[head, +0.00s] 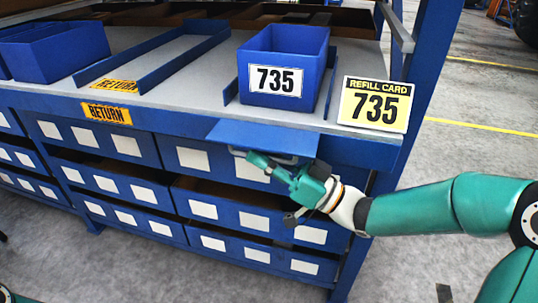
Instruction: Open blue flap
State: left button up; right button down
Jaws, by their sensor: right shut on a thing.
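The blue flap (264,136) is a flat, lighter blue plate at the front edge of the shelf, below the bin marked 735. It juts out in front of the blue front rail, tilted. A thin grey handle runs along its lower edge. My right gripper (262,160), green, comes in from the right and is shut on this handle; its fingers partly cover it. My left gripper is out of view.
A blue bin (283,62) marked 735 stands in a lane behind the flap, with a yellow refill card (376,104) to its right. Labelled blue drawers (240,217) sit below.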

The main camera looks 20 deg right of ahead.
jog(key=m, duration=0.1)
jog(key=m+p, duration=0.1)
jog(key=r+m+t+h, duration=0.1)
jog(key=shift+s+a, duration=0.2)
jog(key=shift+s, duration=0.1)
jog(key=c, duration=1.2)
grip_release()
jog(key=shift+c, duration=0.2)
jog(key=v, duration=1.2)
